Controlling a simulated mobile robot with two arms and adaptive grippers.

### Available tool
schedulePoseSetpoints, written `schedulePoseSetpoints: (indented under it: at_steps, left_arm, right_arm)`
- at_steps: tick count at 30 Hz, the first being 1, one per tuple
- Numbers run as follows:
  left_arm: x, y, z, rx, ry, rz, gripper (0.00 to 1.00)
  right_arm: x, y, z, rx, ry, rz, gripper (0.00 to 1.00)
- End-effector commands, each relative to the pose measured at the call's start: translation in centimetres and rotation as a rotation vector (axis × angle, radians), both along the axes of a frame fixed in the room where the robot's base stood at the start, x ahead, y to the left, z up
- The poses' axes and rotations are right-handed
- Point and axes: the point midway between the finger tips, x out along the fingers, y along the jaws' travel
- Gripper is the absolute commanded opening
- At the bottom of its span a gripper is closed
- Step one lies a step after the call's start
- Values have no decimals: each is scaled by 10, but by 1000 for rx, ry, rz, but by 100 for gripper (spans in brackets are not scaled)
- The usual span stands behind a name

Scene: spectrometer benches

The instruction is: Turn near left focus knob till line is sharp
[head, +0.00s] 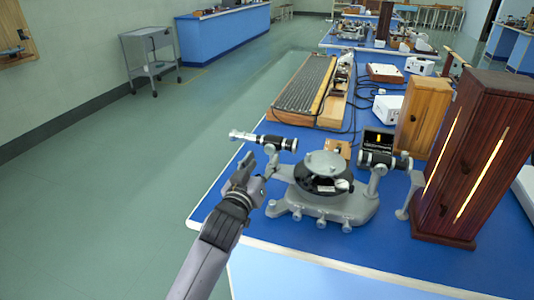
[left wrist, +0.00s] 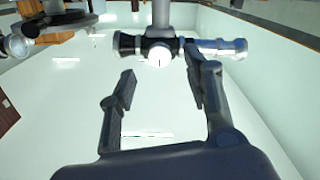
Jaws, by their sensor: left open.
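The near spectrometer (head: 325,185) stands on the blue bench, with a dark round table on a grey base. Its left tube (head: 264,140), black and silver, points out to the left. In the left wrist view the tube (left wrist: 218,46) runs across the top. A pale round knob (left wrist: 159,57) with a dark mark faces the camera. My left gripper (head: 250,168) is just below the tube. Its open, empty fingers (left wrist: 160,86) lie on either side of the knob's line, apart from it. A small dark screen (head: 379,139) shows a short yellow line, too small to judge its sharpness. My right gripper is not visible.
The right tube (head: 385,160) of the spectrometer points toward a dark wooden cabinet (head: 470,150) with glowing slits. A ribbed wooden-framed board (head: 304,88) lies behind on the bench. Cables and boxes crowd the right. The floor left of the bench is clear.

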Motion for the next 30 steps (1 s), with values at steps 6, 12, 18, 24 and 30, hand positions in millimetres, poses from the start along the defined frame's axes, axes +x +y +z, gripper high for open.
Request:
schedulePoseSetpoints:
  at_steps: [6, 12, 18, 24, 30]
  left_arm:
    - [30, -10, 0, 0, 0, 0, 46]
    - [41, -14, 0, 0, 1, -1, 46]
    - [43, -14, 0, 0, 1, 0, 46]
    - [43, -14, 0, 0, 1, -1, 39]
    - [42, -14, 0, 0, 1, 0, 26]
  right_arm:
    - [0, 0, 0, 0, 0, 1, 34]
    - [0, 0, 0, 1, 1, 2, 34]
    - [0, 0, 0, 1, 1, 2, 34]
    - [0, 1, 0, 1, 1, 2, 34]
    - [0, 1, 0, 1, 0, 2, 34]
